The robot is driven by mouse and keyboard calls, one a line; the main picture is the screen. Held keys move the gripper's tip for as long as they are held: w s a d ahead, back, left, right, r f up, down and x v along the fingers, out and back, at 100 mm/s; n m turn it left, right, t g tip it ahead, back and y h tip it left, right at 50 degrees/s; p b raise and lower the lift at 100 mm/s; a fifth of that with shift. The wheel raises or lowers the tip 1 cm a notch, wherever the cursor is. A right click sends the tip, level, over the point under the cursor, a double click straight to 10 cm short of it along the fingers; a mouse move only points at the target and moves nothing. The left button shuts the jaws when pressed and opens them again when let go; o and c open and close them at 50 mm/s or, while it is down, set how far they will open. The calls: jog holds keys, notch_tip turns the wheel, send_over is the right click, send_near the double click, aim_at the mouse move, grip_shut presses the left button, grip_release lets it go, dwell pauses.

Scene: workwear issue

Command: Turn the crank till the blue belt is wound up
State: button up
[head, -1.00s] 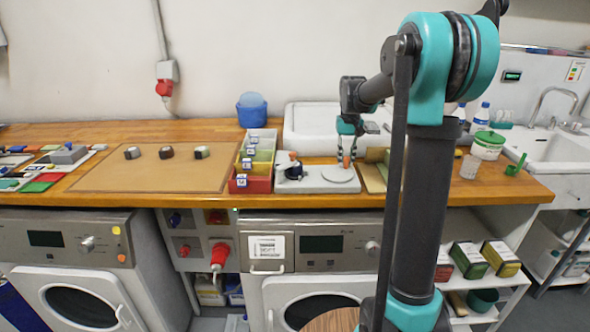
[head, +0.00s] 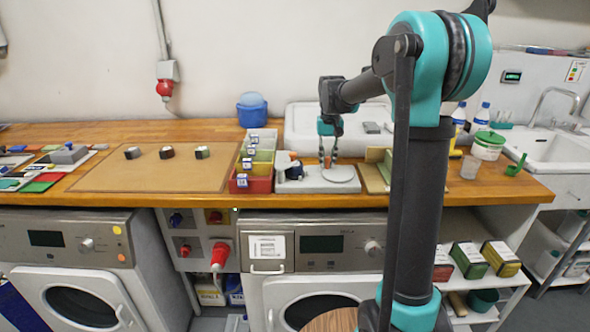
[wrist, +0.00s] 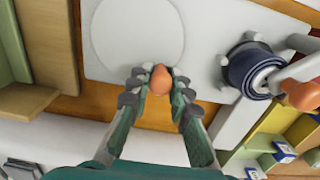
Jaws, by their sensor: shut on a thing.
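The winding device is a pale base plate (head: 318,184) with a round pale disc (head: 343,173) on its right part. At its left part is the dark blue rolled belt (wrist: 257,68) on a spool, with a pale arm and a second orange knob (wrist: 303,95) beside it. My gripper (head: 328,162) is shut on an orange knob (wrist: 160,79), taken as the crank's handle, at the disc's edge. In the wrist view the fingertips press it from both sides. How the knob joins the disc is hidden.
Several coloured bins (head: 250,184) stand close to the left of the device. A brown mat (head: 150,170) with three small rolls is farther left.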

jog(key=o, duration=0.7)
jog(key=shift+o, duration=0.2)
jog(key=shift+r, duration=4)
